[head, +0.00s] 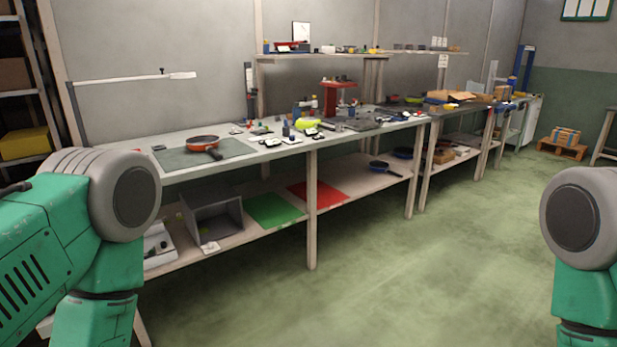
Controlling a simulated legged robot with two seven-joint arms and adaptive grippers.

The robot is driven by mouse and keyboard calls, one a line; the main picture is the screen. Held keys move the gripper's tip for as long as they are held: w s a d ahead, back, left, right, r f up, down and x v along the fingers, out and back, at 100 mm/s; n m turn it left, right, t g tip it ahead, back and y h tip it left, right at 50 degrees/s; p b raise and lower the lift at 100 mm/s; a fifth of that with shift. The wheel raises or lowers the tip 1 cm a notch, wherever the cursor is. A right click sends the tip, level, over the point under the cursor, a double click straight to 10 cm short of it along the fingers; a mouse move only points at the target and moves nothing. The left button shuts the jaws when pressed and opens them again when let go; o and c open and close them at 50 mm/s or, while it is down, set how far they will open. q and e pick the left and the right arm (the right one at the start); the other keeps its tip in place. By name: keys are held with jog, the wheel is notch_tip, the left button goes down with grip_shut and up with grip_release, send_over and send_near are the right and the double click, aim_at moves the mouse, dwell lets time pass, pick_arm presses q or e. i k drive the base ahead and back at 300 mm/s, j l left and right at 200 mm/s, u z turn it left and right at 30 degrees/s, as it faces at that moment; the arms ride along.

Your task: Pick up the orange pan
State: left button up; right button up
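The orange pan (202,142) sits upright on a dark grey mat (232,150) near the left end of the workbench top. Its dark handle (214,154) points toward the front edge of the bench. Nothing touches the pan from above. Only green and grey links of my two arms show, at the left and right edges of the head view. Neither of my grippers is in the picture.
The long workbench (284,151) carries tools and small parts right of the pan. Its lower shelf holds a grey bin (213,217), a green mat (273,209), a red mat (311,193) and a blue pan (380,165). The green floor (400,270) before it is clear.

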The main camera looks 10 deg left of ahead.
aim_at(203, 143)
jog(key=i+l+u, duration=0.1)
jog(key=i+u, duration=0.3)
jog(key=i+l+u, duration=0.15)
jog(key=i+u, duration=0.2)
jog(key=i+l+u, duration=0.6)
jog(key=u, duration=0.15)
jog(key=l, duration=0.05)
